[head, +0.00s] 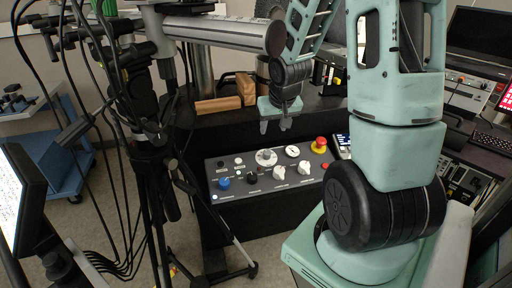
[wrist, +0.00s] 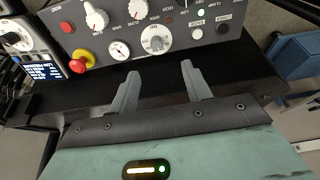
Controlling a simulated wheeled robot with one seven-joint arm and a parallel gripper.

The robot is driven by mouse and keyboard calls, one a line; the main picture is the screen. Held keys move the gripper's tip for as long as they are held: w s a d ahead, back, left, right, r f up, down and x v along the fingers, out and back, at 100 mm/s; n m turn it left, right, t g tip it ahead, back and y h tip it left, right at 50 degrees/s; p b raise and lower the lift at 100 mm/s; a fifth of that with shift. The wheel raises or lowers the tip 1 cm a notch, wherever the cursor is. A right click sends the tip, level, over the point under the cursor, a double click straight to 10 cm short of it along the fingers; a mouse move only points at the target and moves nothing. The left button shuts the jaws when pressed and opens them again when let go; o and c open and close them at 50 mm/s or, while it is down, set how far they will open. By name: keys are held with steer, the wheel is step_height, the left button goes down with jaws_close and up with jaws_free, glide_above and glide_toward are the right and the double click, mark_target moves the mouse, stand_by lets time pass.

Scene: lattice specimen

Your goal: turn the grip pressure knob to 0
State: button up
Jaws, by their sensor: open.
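The control panel (head: 235,166) slopes on the front of the dark bench. It bears a large white dial (head: 266,157), two white pointer knobs (head: 279,173) (head: 303,169), a black knob (head: 252,177) and a blue knob (head: 224,183). My gripper (head: 275,126) is open and empty, above and behind the panel's back edge. In the wrist view my gripper (wrist: 160,70) points toward the large dial (wrist: 156,39), apart from it; the white knobs (wrist: 97,18) (wrist: 138,9) lie beyond.
A red mushroom button (head: 319,145) and a round gauge (head: 292,151) sit near the dial. A black tripod with cables (head: 150,140) stands left of the panel. A blue cart (head: 70,165) is far left.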

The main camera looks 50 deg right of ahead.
steer(key=d, duration=0.1)
steer(key=b, duration=0.1)
glide_toward(268, 153)
steer(key=x, duration=0.9)
steer(key=shift+w+f, duration=0.2)
steer(key=shift+f, duration=0.1)
steer(key=shift+c, duration=0.3)
steer(key=c, duration=0.9)
